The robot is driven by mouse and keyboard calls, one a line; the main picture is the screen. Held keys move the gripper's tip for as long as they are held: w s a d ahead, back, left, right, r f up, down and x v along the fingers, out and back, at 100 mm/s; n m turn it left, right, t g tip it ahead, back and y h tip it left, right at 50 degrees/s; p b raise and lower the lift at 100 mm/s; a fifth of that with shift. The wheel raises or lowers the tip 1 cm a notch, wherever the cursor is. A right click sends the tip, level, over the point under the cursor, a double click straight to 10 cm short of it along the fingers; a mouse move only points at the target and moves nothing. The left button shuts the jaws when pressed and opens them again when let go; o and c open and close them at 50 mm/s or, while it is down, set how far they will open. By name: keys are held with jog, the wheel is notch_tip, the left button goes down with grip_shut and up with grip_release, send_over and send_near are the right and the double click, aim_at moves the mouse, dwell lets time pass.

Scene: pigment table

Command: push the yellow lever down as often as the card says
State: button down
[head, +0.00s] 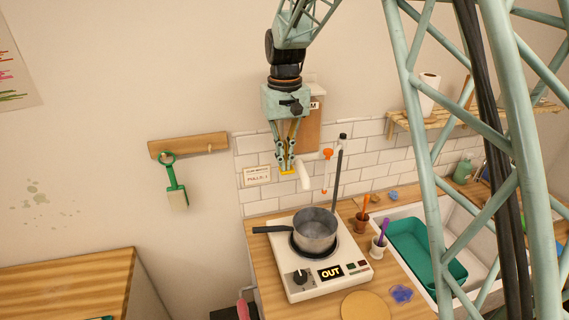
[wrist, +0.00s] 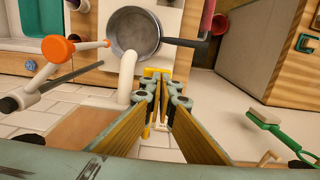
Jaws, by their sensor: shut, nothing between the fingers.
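The yellow lever (wrist: 157,72) shows just beyond my fingertips in the wrist view; in the head view a yellow bar (head: 287,172) shows at the fingertips. I cannot tell whether the fingers touch it. My gripper (head: 287,166) points down in front of the tiled wall and is shut and empty; its yellow fingers also meet in the wrist view (wrist: 161,88). A white spout (head: 304,178) is right beside the lever, over the stove side. The card (head: 257,175) hangs on the wall left of the gripper; its lower line seems to begin "PULL", but the number is too small to read surely.
A grey pot (head: 315,236) stands on a white hotplate (head: 293,287) whose display reads "OUT". An orange-ended arm (head: 328,155) and a dark rod (head: 338,170) are right of the spout. A green brush (head: 176,188) hangs at left. Cups with tools and a sink are at right.

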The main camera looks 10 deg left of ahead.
jog(key=shift+f+b, duration=0.9)
jog(key=shift+f, duration=0.95)
jog(key=shift+r, duration=0.1)
dwell(0.5)
jog(key=shift+r+p, duration=2.45)
jog(key=shift+r, duration=1.75)
